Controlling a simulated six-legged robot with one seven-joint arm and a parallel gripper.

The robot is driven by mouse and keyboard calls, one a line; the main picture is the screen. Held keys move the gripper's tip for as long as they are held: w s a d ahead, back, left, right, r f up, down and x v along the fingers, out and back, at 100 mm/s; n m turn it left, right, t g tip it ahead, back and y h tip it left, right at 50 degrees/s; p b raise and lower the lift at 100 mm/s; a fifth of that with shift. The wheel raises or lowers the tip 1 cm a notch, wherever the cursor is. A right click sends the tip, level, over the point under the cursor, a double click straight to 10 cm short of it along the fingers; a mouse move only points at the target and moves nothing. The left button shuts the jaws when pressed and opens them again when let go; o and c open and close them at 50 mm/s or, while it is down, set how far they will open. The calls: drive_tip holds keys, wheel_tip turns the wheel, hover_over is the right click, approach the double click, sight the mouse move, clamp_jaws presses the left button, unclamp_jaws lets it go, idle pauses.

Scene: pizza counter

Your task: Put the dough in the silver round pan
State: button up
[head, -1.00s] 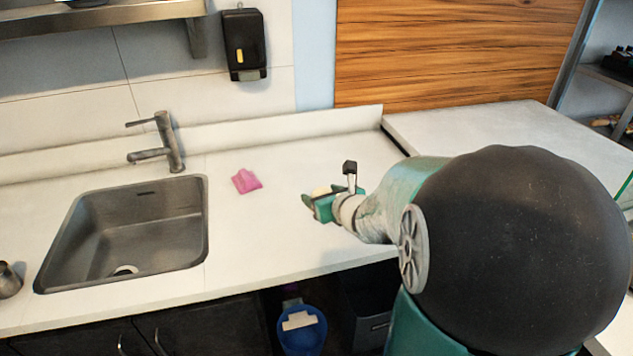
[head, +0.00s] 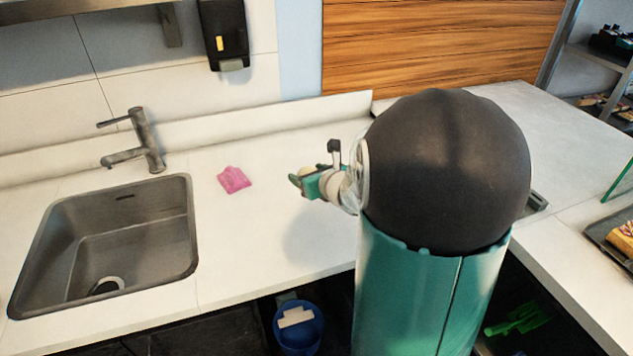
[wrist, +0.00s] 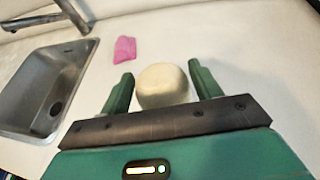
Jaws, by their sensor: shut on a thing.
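My gripper (wrist: 162,92) is shut on a round, cream-coloured ball of dough (wrist: 163,84), held between its two green fingers in the wrist view. In the head view my gripper (head: 305,183) is above the white counter, right of the pink cloth, and only a little of the dough (head: 309,169) shows past it. No silver round pan can be made out in either view.
A sink (head: 110,240) with a tap (head: 138,143) is at the left. A crumpled pink cloth (head: 234,180) lies on the counter (head: 250,245). A blue bin (head: 298,330) stands below. A dark tray (head: 607,236) with packets is at the far right.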

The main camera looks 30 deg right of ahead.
drive_tip(key=w+d+f, duration=0.1)
drive_tip(key=w+d, duration=0.1)
drive_tip(key=w+d+f, duration=0.1)
drive_tip(key=d, duration=0.1)
drive_tip(key=shift+w+d+f, duration=0.1)
drive_tip(key=shift+w+f, duration=0.05)
drive_tip(key=shift+f, duration=0.2)
drive_tip(key=w+d+f, duration=0.2)
drive_tip(key=f, duration=0.1)
drive_tip(key=w+d+f, duration=0.1)
drive_tip(key=f, duration=0.1)
drive_tip(key=shift+d+f, duration=0.1)
drive_tip(key=shift+f, duration=1.65)
drive_tip(key=shift+f, duration=0.15)
drive_tip(key=o, duration=0.9)
